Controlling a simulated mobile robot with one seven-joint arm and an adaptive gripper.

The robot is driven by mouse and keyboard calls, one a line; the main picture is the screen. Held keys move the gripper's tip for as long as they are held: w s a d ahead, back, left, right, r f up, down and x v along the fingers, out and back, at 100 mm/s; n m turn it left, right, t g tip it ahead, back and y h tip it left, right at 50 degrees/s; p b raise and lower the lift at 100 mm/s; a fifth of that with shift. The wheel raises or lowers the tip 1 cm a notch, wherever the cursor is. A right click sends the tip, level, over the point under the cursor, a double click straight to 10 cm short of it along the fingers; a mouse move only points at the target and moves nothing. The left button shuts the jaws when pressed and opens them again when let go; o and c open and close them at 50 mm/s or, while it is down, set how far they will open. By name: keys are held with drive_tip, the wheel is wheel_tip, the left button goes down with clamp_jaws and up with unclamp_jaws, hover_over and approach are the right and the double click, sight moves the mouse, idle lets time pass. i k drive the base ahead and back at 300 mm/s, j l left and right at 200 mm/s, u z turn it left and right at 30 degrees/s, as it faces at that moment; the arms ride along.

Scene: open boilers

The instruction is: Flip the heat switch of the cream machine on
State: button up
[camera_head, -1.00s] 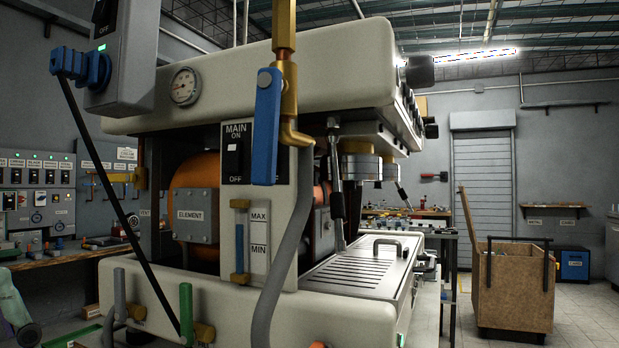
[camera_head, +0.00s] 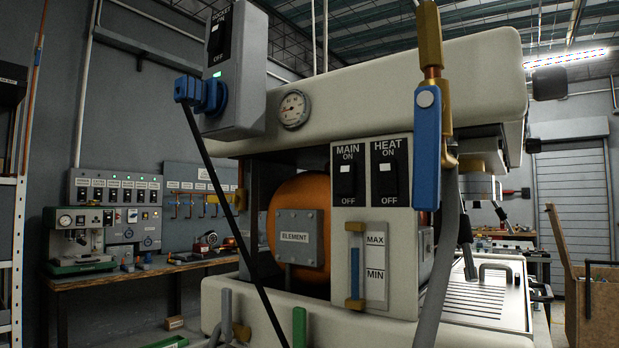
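The cream machine (camera_head: 405,75) fills the middle and right of the head view, with its open side facing me. The heat switch (camera_head: 388,178) is a black rocker on the cream front panel, under the label HEAT, with ON above and OFF below. It is in plain sight, just left of a blue valve lever (camera_head: 427,150). The similar main switch (camera_head: 347,178) sits directly to its left. The rockers are too small and dark to tell which way each is tipped. My gripper is not in the picture.
The blue lever hangs from a brass pipe (camera_head: 431,40), with a grey hose (camera_head: 440,270) below it. A grey switch box (camera_head: 234,75) with a blue plug and black cable hangs at upper left. A workbench (camera_head: 140,280) stands behind at left.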

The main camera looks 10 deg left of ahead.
sight(386, 168)
drive_tip(key=k+l+u, duration=0.1)
drive_tip(key=l+u, duration=0.2)
drive_tip(key=u, duration=0.15)
drive_tip(key=k+l+u, duration=0.1)
drive_tip(key=l+u, duration=0.15)
drive_tip(key=u, duration=0.25)
